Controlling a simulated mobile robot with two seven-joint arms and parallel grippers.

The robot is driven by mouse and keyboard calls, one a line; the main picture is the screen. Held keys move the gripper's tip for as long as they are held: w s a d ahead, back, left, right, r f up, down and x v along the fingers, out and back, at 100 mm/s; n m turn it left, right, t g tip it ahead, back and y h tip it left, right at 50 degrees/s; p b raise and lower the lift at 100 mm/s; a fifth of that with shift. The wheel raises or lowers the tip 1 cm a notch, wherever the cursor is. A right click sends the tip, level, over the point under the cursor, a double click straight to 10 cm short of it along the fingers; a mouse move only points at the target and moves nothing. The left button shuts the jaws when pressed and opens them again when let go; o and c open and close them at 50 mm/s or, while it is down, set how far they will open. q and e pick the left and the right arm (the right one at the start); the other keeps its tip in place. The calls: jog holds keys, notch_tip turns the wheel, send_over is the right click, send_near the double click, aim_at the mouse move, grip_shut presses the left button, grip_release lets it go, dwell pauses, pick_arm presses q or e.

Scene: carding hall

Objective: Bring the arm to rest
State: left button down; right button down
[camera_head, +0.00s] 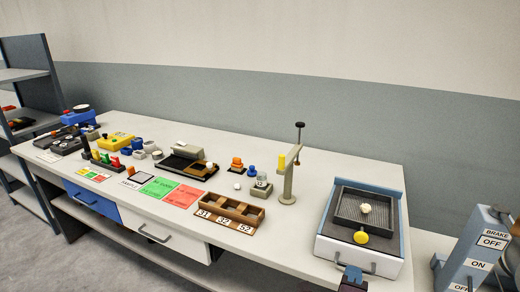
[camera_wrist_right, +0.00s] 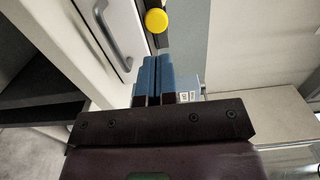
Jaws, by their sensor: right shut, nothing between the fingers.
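My right gripper (camera_head: 352,274) is at the bottom edge of the head view, in front of the bench's front edge and below the white-framed tray unit. In the right wrist view its two blue fingers (camera_wrist_right: 156,78) lie side by side, shut with nothing between them. Most of the right arm is outside the head view. My left gripper is in neither view.
The white bench (camera_head: 300,150) carries a tray unit (camera_head: 335,245) with a yellow knob (camera_head: 361,237), a wooden compartment box (camera_head: 228,213), a post stand (camera_head: 288,185) and coloured cards. A brake control box (camera_head: 473,250) stands at right. A drawer handle (camera_wrist_right: 118,35) is near the fingers.

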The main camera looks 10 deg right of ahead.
jog(key=w+a+r+n+t+y, duration=0.1)
jog(key=a+r+n+t+y, duration=0.35)
jog(key=n, duration=0.35)
notch_tip(320, 180, down, 5)
jog(key=s+a+n+g+y, duration=0.2)
jog(key=a+n+y, duration=0.1)
jog(key=n+y, duration=0.55)
jog(key=s+d+f+n+g+h, duration=0.2)
jog(key=s+d+f+n+g, duration=0.1)
jog(key=s+f, duration=0.3)
jog(key=s+d+f+n+g+h, duration=0.2)
jog(key=s+d+f+n+g, duration=0.1)
jog(key=s+d+f+n, duration=0.2)
jog(key=shift+s+d+f, duration=0.5)
jog(key=shift+s+f, duration=0.7)
jog(key=shift+f, duration=0.55)
jog(key=shift+n, duration=0.25)
